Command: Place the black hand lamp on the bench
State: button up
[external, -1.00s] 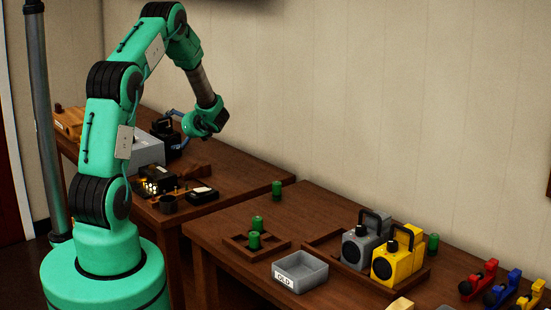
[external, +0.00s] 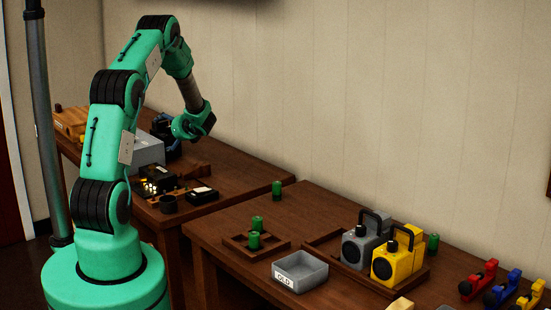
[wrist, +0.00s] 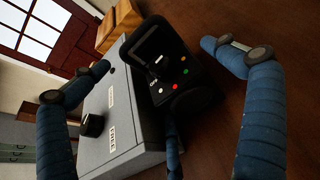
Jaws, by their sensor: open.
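The black hand lamp (wrist: 172,82) is in the middle of the wrist view, with a handle and a face of small coloured buttons. It stands right beside a grey box (wrist: 125,120). In the external view the lamp (external: 160,126) is on the far left bench, partly hidden by my gripper (external: 178,133). In the wrist view my gripper (wrist: 168,62) has its blue fingers spread wide, one on each side of the lamp and a third below. It is open and holds nothing; whether any finger touches the lamp I cannot tell.
The near bench (external: 225,228) carries a grey lamp (external: 357,250) and a yellow lamp (external: 391,262) in a wooden tray. A grey bin (external: 300,270), green cylinders and coloured clamps also stand there. Black items (external: 158,180) lie at the far bench's front.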

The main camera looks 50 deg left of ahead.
aim_at(163, 132)
jog(key=shift+s+b+x, duration=0.2)
jog(key=shift+b+x, duration=0.45)
jog(key=shift+x, duration=1.2)
jog(key=shift+a+f, duration=0.15)
jog(key=shift+a, duration=0.6)
jog(key=shift+w, duration=0.1)
jog(key=c, duration=1.6)
jog(key=shift+c, duration=0.2)
jog(key=shift+r+p, duration=1.1)
jog(key=shift+r, duration=4)
